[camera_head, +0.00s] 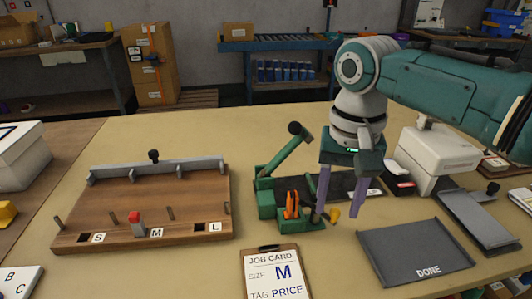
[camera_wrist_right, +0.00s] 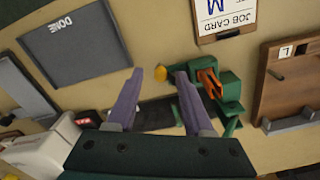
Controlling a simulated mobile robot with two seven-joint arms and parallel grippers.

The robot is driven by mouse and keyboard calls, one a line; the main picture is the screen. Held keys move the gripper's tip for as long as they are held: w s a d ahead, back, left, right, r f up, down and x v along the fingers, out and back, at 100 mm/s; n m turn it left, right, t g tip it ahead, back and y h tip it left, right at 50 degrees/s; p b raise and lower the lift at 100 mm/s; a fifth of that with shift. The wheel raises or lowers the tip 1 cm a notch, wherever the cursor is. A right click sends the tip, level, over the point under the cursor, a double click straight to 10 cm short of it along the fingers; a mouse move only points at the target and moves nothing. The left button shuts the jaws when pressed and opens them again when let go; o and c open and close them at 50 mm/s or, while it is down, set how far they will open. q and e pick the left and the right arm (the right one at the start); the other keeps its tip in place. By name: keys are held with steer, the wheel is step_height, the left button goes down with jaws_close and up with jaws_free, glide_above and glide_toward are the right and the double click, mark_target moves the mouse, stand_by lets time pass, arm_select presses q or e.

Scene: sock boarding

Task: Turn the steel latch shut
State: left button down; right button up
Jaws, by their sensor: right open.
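No part is plainly marked as the steel latch. A wooden board (camera_head: 190,219) at the left of the table carries a grey metal rail (camera_head: 155,170) with a black knob along its back. A small grey piece with a red top (camera_head: 136,222) stands upright at its front, near the M. My right gripper (camera_head: 341,211) hangs over the table right of the green lever device (camera_head: 266,200), well apart from the board. Its purple fingers are spread and empty, as the right wrist view also shows (camera_wrist_right: 160,75). My left gripper is out of view.
A job card clipboard (camera_head: 272,275) lies at the front middle. A grey DONE tray (camera_head: 415,252) lies right of it. A small yellow piece (camera_head: 334,215) lies near my fingers. A white machine (camera_head: 436,150) and a grey sloped plate with a black knob (camera_head: 478,222) stand at right.

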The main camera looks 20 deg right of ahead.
steer(key=shift+f, duration=0.25)
jaws_close()
stand_by(0.5)
